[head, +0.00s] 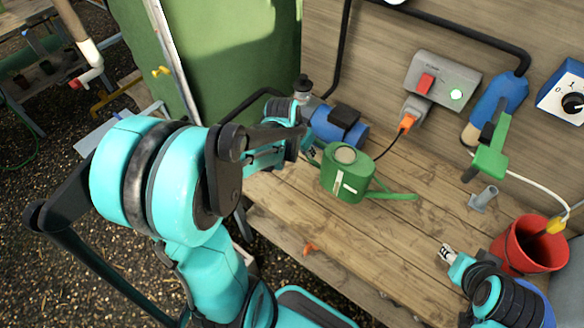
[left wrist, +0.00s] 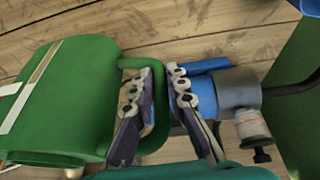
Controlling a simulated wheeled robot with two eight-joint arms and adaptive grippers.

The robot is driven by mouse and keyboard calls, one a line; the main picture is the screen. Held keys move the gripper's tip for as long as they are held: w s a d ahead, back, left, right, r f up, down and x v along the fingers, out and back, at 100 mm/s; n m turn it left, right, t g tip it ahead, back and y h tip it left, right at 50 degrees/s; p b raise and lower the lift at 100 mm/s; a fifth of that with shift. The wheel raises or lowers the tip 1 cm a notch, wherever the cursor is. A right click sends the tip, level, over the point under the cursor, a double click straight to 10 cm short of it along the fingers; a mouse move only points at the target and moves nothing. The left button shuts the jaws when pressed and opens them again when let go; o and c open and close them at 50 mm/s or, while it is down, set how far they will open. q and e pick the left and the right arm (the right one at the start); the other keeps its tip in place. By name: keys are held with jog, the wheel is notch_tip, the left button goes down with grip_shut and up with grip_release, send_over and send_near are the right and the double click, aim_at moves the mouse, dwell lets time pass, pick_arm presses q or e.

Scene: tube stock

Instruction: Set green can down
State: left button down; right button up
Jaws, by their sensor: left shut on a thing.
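The green can (head: 345,185) is a watering can with a long spout pointing right in the head view. It looks upright, over or on the wooden bench (head: 420,235); I cannot tell whether its base touches the planks. My left gripper (head: 308,148) is at the can's left side. In the left wrist view the left gripper (left wrist: 164,82) has its fingers around the handle of the can (left wrist: 60,100) and is shut on it. My right gripper (head: 448,254) is low at the bench's right side, apart from the can; its opening is too small to judge.
A blue cylindrical thing (head: 340,124) lies close behind the can. A red bucket (head: 530,246), a green-handled tool (head: 492,158) and a small grey tube (head: 484,198) are to the right. An orange piece (head: 309,249) is near the front edge. The middle planks are clear.

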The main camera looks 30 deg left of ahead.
pick_arm(q)
jog(key=shift+s+a+f+b, duration=0.45)
jog(key=shift+a+f+b, duration=0.4)
jog(key=shift+a+f, duration=0.95)
jog(key=shift+s+a+f+b, duration=0.4)
jog(key=shift+a+f+b, duration=0.45)
jog(key=shift+a+f, duration=0.95)
jog(key=shift+s+a+f+b, duration=0.45)
jog(key=shift+a+f+b, duration=0.4)
jog(key=shift+a+f, duration=0.95)
jog(key=shift+f, duration=0.1)
jog(key=c, duration=1.7)
grip_release()
jog(key=shift+o, duration=1)
